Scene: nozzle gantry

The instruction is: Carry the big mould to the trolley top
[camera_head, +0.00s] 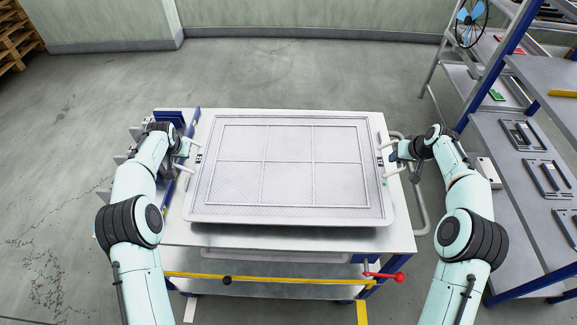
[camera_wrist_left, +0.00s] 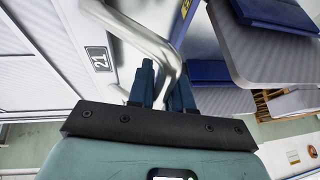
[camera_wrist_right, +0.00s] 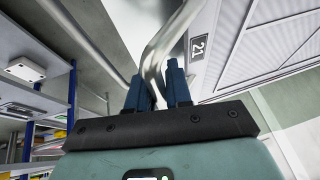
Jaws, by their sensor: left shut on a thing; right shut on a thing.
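The big mould (camera_head: 290,210) is a large, flat, light-grey panel with a raised frame and cross bars. In the head view it is over the trolley top (camera_head: 400,240); I cannot tell whether it touches. Its bent metal handles show at both sides, and a label "21" shows near each handle. My left gripper (camera_head: 187,150) is shut on the left handle, which also shows between the fingers in the left wrist view (camera_wrist_left: 172,50). My right gripper (camera_head: 389,151) is shut on the right handle, seen in the right wrist view (camera_wrist_right: 155,60).
A shelf rack (camera_head: 510,160) with dark frames and small parts stands at the right. A red-handled lever (camera_head: 385,275) and a yellow bar (camera_head: 270,281) are on the trolley's front. Wooden pallets (camera_head: 18,35) stand at the far left. The floor behind the trolley is clear.

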